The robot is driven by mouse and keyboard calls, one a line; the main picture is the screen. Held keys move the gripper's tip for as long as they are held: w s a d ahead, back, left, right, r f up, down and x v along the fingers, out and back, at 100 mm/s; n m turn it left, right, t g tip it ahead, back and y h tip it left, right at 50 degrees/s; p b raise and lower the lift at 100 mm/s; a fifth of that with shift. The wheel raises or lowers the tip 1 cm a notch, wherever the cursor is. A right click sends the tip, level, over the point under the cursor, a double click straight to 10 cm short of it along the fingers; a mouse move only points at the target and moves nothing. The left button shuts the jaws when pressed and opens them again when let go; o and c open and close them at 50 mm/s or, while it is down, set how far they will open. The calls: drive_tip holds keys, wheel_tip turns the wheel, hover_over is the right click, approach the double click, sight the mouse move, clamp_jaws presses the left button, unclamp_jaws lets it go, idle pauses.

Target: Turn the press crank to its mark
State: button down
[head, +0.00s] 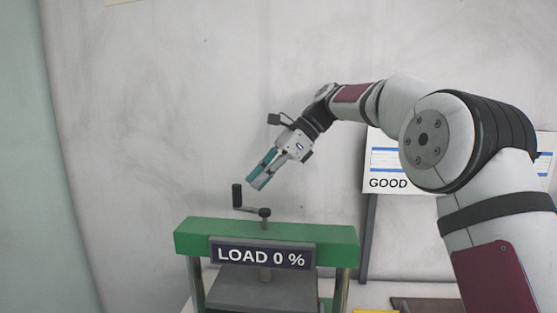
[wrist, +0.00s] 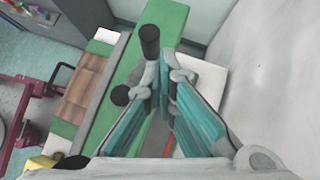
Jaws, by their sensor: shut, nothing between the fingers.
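The press (head: 190,238) has a green top beam, which also shows in the wrist view (wrist: 165,25). A sign on its front (head: 262,255) reads "LOAD 0 %". The crank (head: 250,210) sits on top, with an upright black handle (head: 237,195) at its left end and a dark hub at its right. The handle also shows in the wrist view (wrist: 150,42), close by the fingertips. My gripper (head: 258,184) is shut and empty, above the crank and a little right of the handle, apparently apart from it. I cannot make out a crank mark.
A "GOOD" board (head: 385,184) stands on a dark post at the right, behind my arm. A pale wall is behind the press. In the wrist view, a brown slatted piece (wrist: 83,88) lies beside the press. The air left of the crank is clear.

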drive_tip(key=v, duration=0.8)
drive_tip(key=shift+d+r, duration=0.25)
drive_tip(key=shift+d, duration=0.1)
drive_tip(key=c, duration=2.1)
unclamp_jaws()
drive_tip(key=shift+r, duration=0.1)
drive_tip(key=o, duration=0.5)
drive_tip(key=shift+s+a+f, duration=0.1)
drive_tip(key=shift+a+f, duration=0.05)
drive_tip(key=shift+f, duration=0.05)
drive_tip(key=shift+o, duration=0.6)
drive_tip(key=s+a+f+h+p, duration=0.2)
drive_tip(key=shift+f, duration=0.35)
drive_tip(key=s+f+h, duration=0.1)
drive_tip(key=s+f+h+p, duration=0.1)
drive_tip(key=s+f+t+h+p, duration=0.1)
drive_tip(key=s+h, duration=0.1)
drive_tip(key=shift+d+f+n, duration=0.4)
drive_tip(key=s+d+f+n+t+h+p, duration=0.4)
drive_tip(key=s+d+f+n+h+p, duration=0.15)
drive_tip(key=s+d+h, duration=0.45)
drive_tip(key=n+t+h+p, duration=0.2)
drive_tip(key=n+t, duration=0.1)
drive_tip(key=t, duration=1)
approach(233, 191)
drive_tip(key=b+x, duration=0.6)
drive_tip(key=x, duration=0.5)
drive_tip(key=shift+d, duration=0.1)
